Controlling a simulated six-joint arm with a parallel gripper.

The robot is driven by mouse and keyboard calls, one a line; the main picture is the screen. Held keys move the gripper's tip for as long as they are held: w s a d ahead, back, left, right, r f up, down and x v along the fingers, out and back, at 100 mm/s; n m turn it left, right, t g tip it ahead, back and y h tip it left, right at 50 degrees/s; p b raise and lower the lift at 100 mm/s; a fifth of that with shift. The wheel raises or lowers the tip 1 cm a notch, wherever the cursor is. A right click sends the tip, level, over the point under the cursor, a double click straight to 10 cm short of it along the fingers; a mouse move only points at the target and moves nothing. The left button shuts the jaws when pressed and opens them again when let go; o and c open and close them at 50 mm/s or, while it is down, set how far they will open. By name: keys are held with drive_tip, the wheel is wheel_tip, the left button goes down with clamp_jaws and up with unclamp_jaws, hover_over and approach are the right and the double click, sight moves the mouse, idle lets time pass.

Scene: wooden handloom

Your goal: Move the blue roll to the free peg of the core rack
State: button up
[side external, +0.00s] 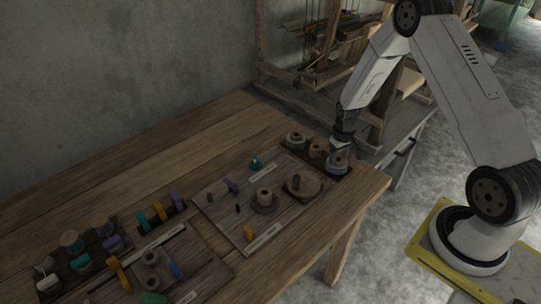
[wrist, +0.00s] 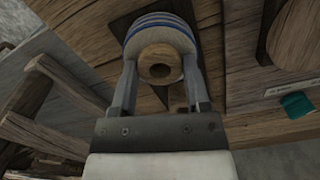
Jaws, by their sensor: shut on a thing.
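The blue roll (wrist: 160,22), blue and pale striped around a wooden core, is between the two fingers of my gripper (wrist: 160,68) in the wrist view. My gripper is shut on it. In the side view the roll (side external: 338,165) is below my gripper (side external: 337,151), at the right end of a dark rack (side external: 349,174) near the table's far right corner. I cannot tell whether it touches the rack. Two other rolls, a greenish one (side external: 295,139) and a brown one (side external: 318,148), stand on this rack. I cannot make out a free peg.
Several coloured spools stand at the table's left. The wooden loom frame (side external: 262,45) rises behind. Bare table (side external: 150,160) lies along the wall.

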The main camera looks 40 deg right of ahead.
drive_tip(key=shift+f, duration=0.15)
idle(0.5)
drive_tip(key=o, duration=1)
drive_tip(key=shift+o, duration=0.2)
drive_tip(key=shift+r, duration=3.5)
